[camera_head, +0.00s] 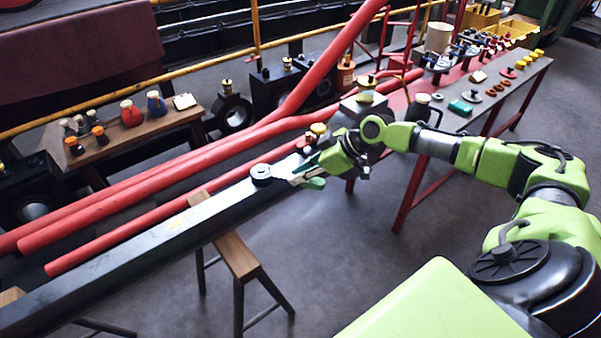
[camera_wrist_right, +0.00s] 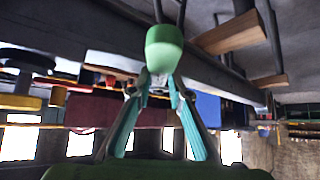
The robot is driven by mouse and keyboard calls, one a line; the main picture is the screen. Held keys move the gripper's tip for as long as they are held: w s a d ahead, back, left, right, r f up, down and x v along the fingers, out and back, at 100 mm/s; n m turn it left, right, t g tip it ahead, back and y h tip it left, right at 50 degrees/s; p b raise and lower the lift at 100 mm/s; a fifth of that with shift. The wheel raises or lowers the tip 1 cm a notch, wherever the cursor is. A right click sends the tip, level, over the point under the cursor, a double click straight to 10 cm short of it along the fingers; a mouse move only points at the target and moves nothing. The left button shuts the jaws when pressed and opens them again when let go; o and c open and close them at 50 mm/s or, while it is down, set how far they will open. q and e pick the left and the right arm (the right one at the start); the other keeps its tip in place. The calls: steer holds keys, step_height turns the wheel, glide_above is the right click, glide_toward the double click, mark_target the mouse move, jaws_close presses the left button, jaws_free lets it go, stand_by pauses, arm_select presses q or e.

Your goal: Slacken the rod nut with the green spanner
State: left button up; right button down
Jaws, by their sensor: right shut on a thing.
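The green spanner (camera_head: 315,183) shows its dark green handle and a pale metal part beside the end of the long dark bar. My left gripper is not in view.
The long dark bar (camera_head: 130,262) rests on wooden trestles (camera_head: 237,256). Red pipes (camera_head: 170,187) run close behind it. A bench (camera_head: 463,122) with parts and a side table (camera_head: 150,128) with flasks stand farther back. The floor in front is clear.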

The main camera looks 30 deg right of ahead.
steer(key=shift+w, duration=0.1)
steer(key=shift+r, duration=0.3)
arm_select(q)
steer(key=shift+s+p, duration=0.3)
steer(key=shift+p, duration=0.05)
arm_select(e)
steer(key=shift+r, duration=0.1)
arm_select(q)
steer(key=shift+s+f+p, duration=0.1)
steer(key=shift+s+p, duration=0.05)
steer(key=shift+p, duration=0.6)
arm_select(e)
steer(key=shift+r, duration=1.05)
steer(key=shift+r+p, duration=0.25)
steer(key=shift+p, duration=0.1)
steer(key=shift+r, duration=0.25)
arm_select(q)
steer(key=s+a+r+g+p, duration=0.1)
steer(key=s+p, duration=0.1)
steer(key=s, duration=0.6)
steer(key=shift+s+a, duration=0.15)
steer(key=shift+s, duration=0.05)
arm_select(e)
steer(key=shift+a+r, duration=0.1)
steer(key=shift+r, duration=0.75)
